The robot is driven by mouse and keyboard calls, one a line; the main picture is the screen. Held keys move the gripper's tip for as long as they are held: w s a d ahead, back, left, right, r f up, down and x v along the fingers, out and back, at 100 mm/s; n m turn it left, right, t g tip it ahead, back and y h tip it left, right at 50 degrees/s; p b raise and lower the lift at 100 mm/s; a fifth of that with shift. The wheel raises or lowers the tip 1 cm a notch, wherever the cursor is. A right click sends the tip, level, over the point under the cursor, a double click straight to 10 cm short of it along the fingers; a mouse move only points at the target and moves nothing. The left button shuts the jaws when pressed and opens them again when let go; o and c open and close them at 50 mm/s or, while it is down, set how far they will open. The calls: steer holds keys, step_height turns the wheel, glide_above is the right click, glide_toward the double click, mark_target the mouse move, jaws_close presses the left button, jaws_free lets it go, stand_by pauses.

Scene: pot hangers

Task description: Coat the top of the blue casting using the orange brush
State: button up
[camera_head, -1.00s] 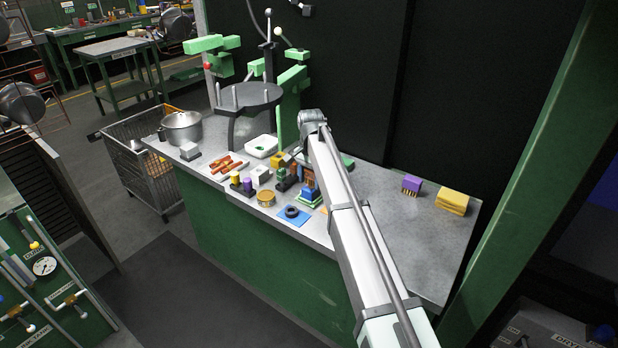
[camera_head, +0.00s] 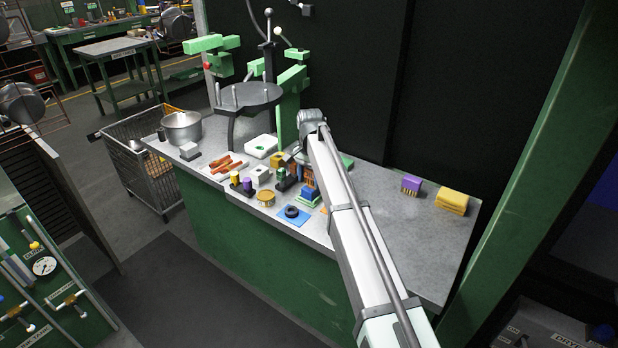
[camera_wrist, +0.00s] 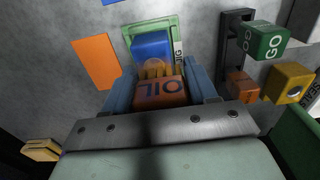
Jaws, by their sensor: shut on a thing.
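The orange brush (camera_wrist: 165,92), marked "OIL" with yellow bristles, is between the two blue fingers of my gripper (camera_wrist: 166,80), which is shut on it. The blue casting (camera_wrist: 152,45) lies just beyond the bristles in the wrist view, in a green holder (camera_wrist: 174,27) with a partly hidden label. I cannot tell whether the bristles touch the casting. In the head view the blue casting (camera_head: 308,192) sits near the counter's front edge, with the brush (camera_head: 308,177) just above it in the picture. My arm hides part of this area.
A flat orange plate (camera_wrist: 95,62) lies left of the holder. A dark rack with a green "GO" block (camera_wrist: 267,42) and a yellow block (camera_wrist: 290,84) stand to the right. A blue mat with a black ring (camera_head: 292,212) is close by.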

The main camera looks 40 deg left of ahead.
steer(key=d, duration=0.3)
steer(key=shift+s+d, duration=0.1)
steer(key=s+a, duration=0.1)
steer(key=a, duration=0.2)
steer(key=s+a, duration=0.1)
steer(key=a, duration=0.1)
steer(key=shift+s, duration=0.3)
steer(key=d, duration=0.5)
steer(key=a, duration=0.5)
steer(key=shift+w, duration=0.15)
steer(key=d, duration=0.5)
steer(key=shift+a, duration=2.4)
step_height(320, 180, up, 8)
steer(key=shift+r, duration=0.1)
